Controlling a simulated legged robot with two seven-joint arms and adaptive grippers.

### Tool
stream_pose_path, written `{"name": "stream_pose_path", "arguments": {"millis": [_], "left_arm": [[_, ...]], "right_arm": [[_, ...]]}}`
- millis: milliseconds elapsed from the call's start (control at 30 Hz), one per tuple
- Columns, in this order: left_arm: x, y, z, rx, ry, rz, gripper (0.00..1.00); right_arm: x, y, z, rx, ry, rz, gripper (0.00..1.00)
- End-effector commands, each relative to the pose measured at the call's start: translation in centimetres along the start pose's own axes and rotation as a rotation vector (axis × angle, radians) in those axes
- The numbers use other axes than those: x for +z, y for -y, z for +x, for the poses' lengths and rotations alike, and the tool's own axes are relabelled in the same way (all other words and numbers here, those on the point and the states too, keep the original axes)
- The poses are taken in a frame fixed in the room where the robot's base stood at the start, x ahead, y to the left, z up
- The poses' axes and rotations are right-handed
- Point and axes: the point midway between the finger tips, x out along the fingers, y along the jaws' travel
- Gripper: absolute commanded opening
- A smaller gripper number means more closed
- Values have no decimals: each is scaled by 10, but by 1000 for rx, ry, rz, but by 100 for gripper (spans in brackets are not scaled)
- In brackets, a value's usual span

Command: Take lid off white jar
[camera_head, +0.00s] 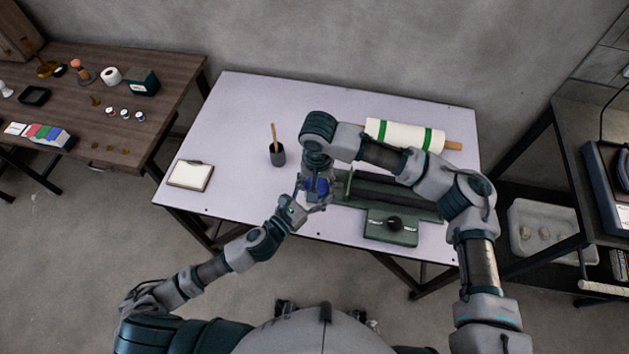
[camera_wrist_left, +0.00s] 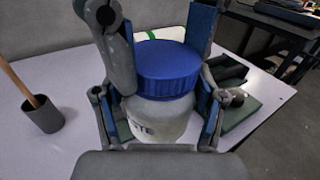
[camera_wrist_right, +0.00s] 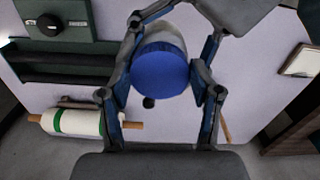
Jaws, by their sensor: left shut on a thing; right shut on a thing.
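The white jar (camera_wrist_left: 160,118) stands upright with its blue lid (camera_wrist_left: 167,68) on top, as the left wrist view shows. Dark lettering on the jar is partly hidden. My left gripper (camera_head: 313,196) comes in from the side and is shut on the jar's body. My right gripper (camera_wrist_right: 160,82) comes from above and is shut with its fingers on either side of the blue lid. The lid also shows in the right wrist view (camera_wrist_right: 160,72), with the white body behind it. In the head view the grippers hide most of the jar.
A dark cup (camera_head: 277,155) with a wooden stick stands left of the jar. A framed pad (camera_head: 190,175) lies at the table's left. A green machine (camera_head: 391,227) and a white roll with green bands (camera_head: 400,134) occupy the right. The table (camera_head: 235,205) is clear at the front left.

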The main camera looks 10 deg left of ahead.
Motion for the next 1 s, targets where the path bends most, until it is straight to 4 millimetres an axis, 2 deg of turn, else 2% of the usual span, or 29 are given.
{"name": "stream_pose_path", "arguments": {"millis": [33,1000], "left_arm": [[6,8,0,-21,15,-6,0],[6,8,-1,-20,15,-5,0]], "right_arm": [[-2,1,0,-9,-7,-118,22],[-16,-5,-2,-7,-4,-2651,22]]}}
